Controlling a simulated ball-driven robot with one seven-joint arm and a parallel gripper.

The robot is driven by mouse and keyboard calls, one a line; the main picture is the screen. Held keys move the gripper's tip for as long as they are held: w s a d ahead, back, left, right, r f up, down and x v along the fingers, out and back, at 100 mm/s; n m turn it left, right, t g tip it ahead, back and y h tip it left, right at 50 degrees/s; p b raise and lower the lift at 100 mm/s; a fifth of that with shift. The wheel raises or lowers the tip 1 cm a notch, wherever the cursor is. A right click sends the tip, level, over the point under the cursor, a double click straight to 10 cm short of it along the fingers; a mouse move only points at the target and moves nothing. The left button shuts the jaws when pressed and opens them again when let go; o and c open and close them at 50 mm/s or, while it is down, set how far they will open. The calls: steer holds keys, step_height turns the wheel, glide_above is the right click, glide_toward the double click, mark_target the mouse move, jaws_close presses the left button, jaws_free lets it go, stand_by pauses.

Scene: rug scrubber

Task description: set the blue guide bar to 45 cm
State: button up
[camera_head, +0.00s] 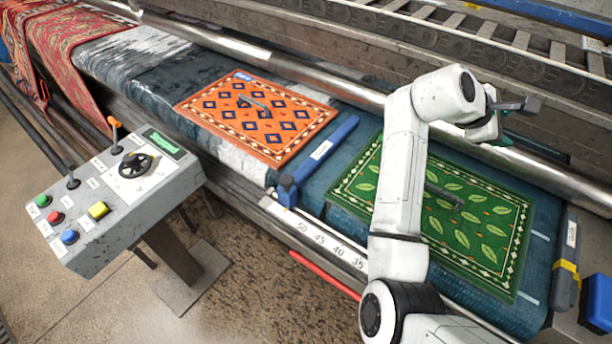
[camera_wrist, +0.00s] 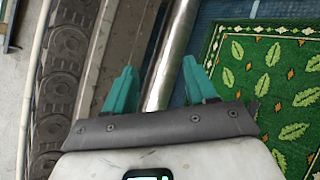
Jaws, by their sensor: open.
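The blue guide bar (camera_head: 322,154) lies across the conveyor bed between the orange rug and the green rug. Its near end has a blue block (camera_head: 286,191) by the scale strip (camera_head: 330,243), which reads 50, 45, 40, 35 from left to right. The block sits to the left of the 50 mark. My gripper (camera_wrist: 160,85) is open and empty in the wrist view, its teal fingers apart above the far steel roller (camera_wrist: 163,60). In the head view it is at the far side of the bed, well away from the bar, and its fingers are partly hidden.
The orange rug (camera_head: 255,116) and green rug (camera_head: 478,222) lie flat on either side of the bar. A second bar (camera_head: 565,262) with a yellow band is at the right. A control box (camera_head: 125,205) with a dial, levers and buttons stands at the left.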

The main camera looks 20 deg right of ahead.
steer(key=w+a+n+t+h, duration=0.4)
steer(key=a+n, duration=0.1)
steer(key=a, duration=0.1)
steer(key=n+t+y, duration=1.4)
steer(key=n, duration=0.5)
glide_toward(287, 184)
steer(key=w, duration=0.4)
steer(key=w+d, duration=0.1)
steer(key=w, duration=0.6)
steer(key=shift+w+d, duration=0.15)
steer(key=shift+w, duration=0.05)
steer(key=shift+c, duration=0.3)
steer(key=shift+r, duration=0.15)
jaws_close()
